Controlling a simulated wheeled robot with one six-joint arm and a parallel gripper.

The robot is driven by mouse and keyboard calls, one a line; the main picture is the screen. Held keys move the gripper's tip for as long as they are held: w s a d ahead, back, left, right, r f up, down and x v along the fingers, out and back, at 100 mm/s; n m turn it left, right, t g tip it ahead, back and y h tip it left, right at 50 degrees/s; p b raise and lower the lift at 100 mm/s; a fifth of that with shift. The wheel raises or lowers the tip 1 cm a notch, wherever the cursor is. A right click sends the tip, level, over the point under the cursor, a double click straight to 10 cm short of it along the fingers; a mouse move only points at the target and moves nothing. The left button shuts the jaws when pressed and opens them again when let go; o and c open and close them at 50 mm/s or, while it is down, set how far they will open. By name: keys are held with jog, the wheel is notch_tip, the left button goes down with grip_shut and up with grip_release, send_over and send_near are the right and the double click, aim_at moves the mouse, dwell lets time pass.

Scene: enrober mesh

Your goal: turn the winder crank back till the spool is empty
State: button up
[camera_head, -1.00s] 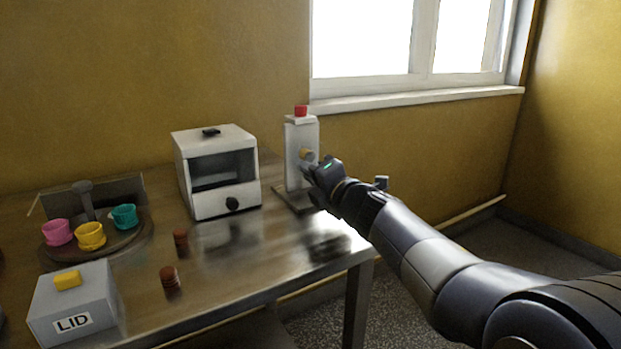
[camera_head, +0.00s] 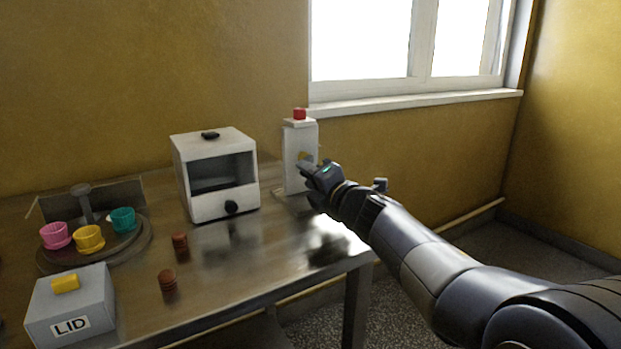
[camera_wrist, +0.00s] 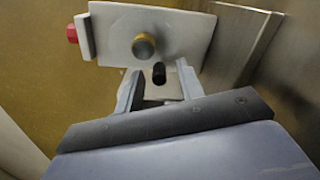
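The winder (camera_head: 292,172) is an upright white post with a red button-like top (camera_head: 299,113), at the back right of the table. In the wrist view its white face (camera_wrist: 184,32) carries a round brass-coloured hub (camera_wrist: 144,45), which may be the spool; I cannot tell whether anything is wound on it. A dark crank knob (camera_wrist: 158,73) sticks out below the hub. My gripper (camera_wrist: 159,82) is open, its fingertips either side of the knob with gaps visible. In the head view my gripper (camera_head: 309,176) is at the post's front and hides the knob.
A white box machine (camera_head: 222,204) with a dark window stands left of the winder. Further left are a turntable (camera_head: 130,246) with pink, yellow and teal cups, and a grey LID box (camera_head: 95,290). The table between is clear.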

jog(key=shift+s, duration=0.1)
jog(key=p+v, duration=0.1)
jog(key=v, duration=0.9)
jog(key=shift+d+p, duration=0.15)
jog(key=shift+p, duration=0.15)
jog(key=shift+s+d, duration=0.15)
jog(key=shift+s, duration=0.1)
